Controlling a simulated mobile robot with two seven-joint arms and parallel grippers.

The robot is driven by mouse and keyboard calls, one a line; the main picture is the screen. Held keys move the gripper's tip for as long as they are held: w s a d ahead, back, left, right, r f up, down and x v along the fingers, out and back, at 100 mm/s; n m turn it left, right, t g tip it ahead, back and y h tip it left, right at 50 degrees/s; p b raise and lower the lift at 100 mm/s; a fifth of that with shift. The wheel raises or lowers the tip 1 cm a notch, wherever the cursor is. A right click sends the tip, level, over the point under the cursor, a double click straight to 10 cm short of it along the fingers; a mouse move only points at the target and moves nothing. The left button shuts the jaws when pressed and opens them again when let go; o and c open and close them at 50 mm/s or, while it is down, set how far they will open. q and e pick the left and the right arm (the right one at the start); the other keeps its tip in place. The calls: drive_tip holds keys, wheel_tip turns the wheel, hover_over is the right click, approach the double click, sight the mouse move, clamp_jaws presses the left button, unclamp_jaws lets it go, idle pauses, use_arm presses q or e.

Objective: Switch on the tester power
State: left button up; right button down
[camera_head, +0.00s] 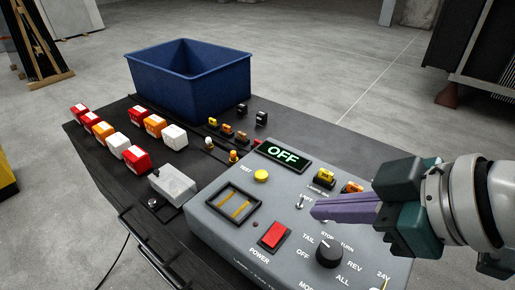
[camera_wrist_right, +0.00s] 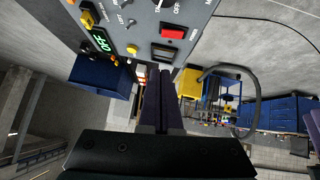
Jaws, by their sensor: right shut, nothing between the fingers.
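The grey tester (camera_head: 225,205) lies on the dark cart top, and its display (camera_head: 283,156) reads OFF. Its red power switch (camera_head: 273,236) sits above the word POWER; the switch also shows in the right wrist view (camera_wrist_right: 174,33). My right gripper (camera_head: 314,211) is shut and empty. In the head view its purple fingers reach in from the right over the panel, near the small toggle and above the black rotary knob (camera_head: 328,253). In the right wrist view the closed fingers (camera_wrist_right: 158,75) point toward the tester's edge, apart from the red switch. My left gripper is not in view.
A blue bin (camera_head: 190,80) stands at the cart's back. Several red, orange and white blocks (camera_head: 135,155) stand at the left, with small yellow and black parts beside the tester. A yellow button (camera_head: 261,176) and a slotted frame (camera_head: 233,205) are on the panel.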

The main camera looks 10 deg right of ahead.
drive_tip(key=b, duration=0.1)
hover_over(293, 237)
drive_tip(key=f, duration=0.3)
drive_tip(key=a+f, duration=0.1)
drive_tip(key=f, duration=0.1)
drive_tip(key=shift+s+f, duration=0.15)
drive_tip(key=shift+d+f+b, duration=0.25)
drive_tip(key=shift+f+b, duration=0.1)
drive_tip(key=shift+f, duration=0.9)
drive_tip(key=shift+d+f, duration=0.1)
drive_tip(key=shift+f, duration=0.5)
drive_tip(key=shift+d+f+b, duration=0.15)
drive_tip(key=shift+f+b, duration=0.2)
drive_tip(key=shift+f, duration=0.05)
